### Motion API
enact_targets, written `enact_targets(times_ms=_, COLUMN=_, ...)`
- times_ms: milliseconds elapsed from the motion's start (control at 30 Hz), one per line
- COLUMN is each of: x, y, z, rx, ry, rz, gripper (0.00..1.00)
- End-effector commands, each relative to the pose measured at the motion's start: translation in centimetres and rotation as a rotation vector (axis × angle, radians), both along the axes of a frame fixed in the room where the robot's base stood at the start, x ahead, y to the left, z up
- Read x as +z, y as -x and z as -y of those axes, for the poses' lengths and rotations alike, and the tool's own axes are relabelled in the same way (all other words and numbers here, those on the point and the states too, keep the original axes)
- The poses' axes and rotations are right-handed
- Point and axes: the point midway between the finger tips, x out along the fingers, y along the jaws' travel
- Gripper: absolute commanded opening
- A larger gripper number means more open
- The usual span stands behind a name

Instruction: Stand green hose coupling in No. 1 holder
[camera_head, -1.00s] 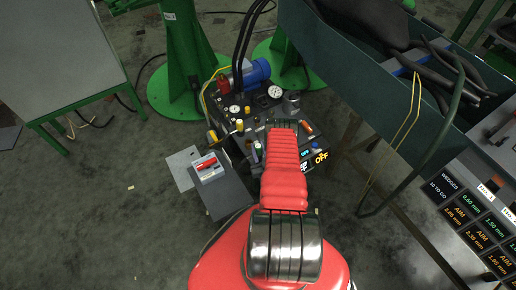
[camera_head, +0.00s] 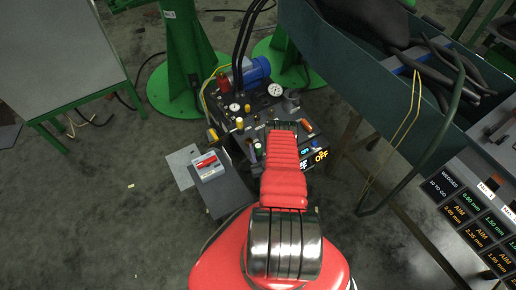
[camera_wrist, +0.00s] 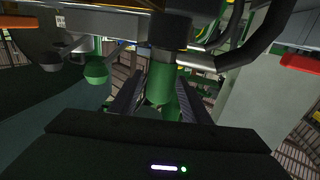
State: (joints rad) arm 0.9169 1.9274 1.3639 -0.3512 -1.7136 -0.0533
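In the wrist view a green cylinder (camera_wrist: 160,82) with a dark collar at its top shows between the two fingers of my gripper (camera_wrist: 161,91). It looks like the green hose coupling, but I cannot be sure. The fingers stand apart, with gaps seen beside the green part; contact is not clear. In the head view my arm's red sleeve covers most of the gripper, which is over the dark machine (camera_head: 262,110). I cannot pick out the coupling there. A white label (camera_head: 486,189), apparently No. 1, is on the bench at the right; its holder is not clear.
A blue motor (camera_head: 257,70) and several gauges sit on the machine. A grey box with a red handle (camera_head: 207,165) stands left of it. A teal trough (camera_head: 350,62) with dark hoses is at the right. A green-framed table (camera_head: 60,55) is at the left. Floor at lower left is clear.

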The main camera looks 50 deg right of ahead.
Motion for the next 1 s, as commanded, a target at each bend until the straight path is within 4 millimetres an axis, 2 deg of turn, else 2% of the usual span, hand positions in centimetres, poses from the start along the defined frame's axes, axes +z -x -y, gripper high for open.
enact_targets(times_ms=100, x=0.0, y=0.0, z=0.0, rx=0.000, ry=-0.001, rz=-0.001, gripper=0.50)
enact_targets(times_ms=367, x=-0.1, y=0.1, z=-0.1, rx=0.000, ry=-0.003, rz=-0.003, gripper=0.50)
enact_targets(times_ms=533, x=-0.2, y=1.0, z=-0.6, rx=-0.001, ry=-0.003, rz=-0.003, gripper=0.50)
enact_targets(times_ms=667, x=-0.2, y=2.4, z=-1.5, rx=-0.002, ry=-0.004, rz=-0.004, gripper=0.50)
enact_targets(times_ms=1000, x=-0.2, y=7.3, z=-4.6, rx=-0.003, ry=-0.005, rz=-0.002, gripper=0.50)
